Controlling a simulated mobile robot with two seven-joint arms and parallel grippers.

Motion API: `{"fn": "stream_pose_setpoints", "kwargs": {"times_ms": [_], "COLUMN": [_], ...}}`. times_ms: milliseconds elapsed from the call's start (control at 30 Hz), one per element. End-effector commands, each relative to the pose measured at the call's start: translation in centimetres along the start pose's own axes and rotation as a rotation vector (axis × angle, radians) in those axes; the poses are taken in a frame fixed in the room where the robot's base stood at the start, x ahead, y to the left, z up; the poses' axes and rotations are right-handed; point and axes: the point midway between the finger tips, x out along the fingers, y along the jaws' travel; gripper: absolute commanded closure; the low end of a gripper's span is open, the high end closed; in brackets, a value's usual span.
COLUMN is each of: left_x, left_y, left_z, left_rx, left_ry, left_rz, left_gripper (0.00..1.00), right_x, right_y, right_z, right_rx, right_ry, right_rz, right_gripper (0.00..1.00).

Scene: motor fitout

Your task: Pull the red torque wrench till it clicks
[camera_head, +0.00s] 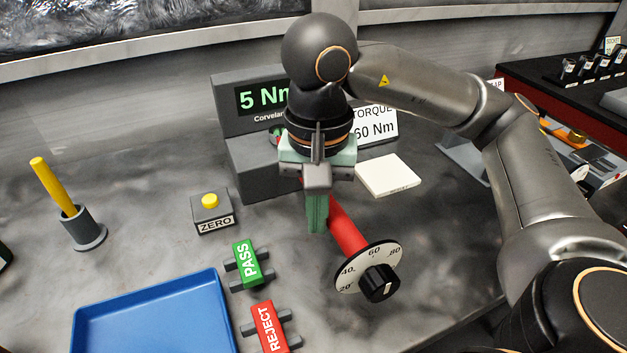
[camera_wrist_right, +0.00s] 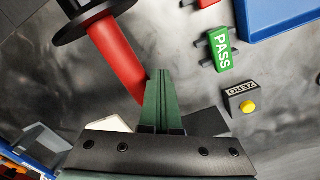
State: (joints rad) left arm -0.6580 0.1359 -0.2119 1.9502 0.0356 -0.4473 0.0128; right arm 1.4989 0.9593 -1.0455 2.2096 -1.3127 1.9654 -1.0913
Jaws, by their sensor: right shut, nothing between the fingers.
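The red torque wrench (camera_head: 346,227) points toward the front right in the head view, with a white dial (camera_head: 350,275) marked 20 to 80 and a black knob (camera_head: 380,283) at its near end. Its far end is hidden behind my right gripper. My right gripper (camera_head: 316,222) points down just left of the red handle, its fingers shut with nothing between them. In the right wrist view the red handle (camera_wrist_right: 118,58) runs beside the shut green fingers (camera_wrist_right: 160,92); whether they touch I cannot tell. The tester display (camera_head: 262,97) reads 5 Nm, partly covered by my arm. My left gripper is not in view.
A card reading TORQUE 60 Nm (camera_head: 376,128) stands behind. A white pad (camera_head: 388,175) lies right of the tester. The ZERO button (camera_head: 210,202), green PASS stamp (camera_head: 247,263), red REJECT stamp (camera_head: 268,327), blue tray (camera_head: 150,318) and yellow-handled holder (camera_head: 82,230) are to the left.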

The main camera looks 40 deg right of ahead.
Motion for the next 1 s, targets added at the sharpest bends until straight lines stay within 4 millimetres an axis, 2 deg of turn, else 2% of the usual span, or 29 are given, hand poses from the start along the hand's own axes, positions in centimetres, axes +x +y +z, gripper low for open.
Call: {"fn": "stream_pose_setpoints", "kwargs": {"times_ms": [1000], "left_x": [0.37], "left_y": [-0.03], "left_z": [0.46], "left_rx": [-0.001], "left_ry": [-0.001], "left_rz": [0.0], "left_gripper": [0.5], "right_x": [0.02], "right_y": [1.04], "right_z": [-0.73], "right_rx": [0.003], "right_ry": [0.003], "right_rz": [0.001], "right_gripper": [1.0]}}
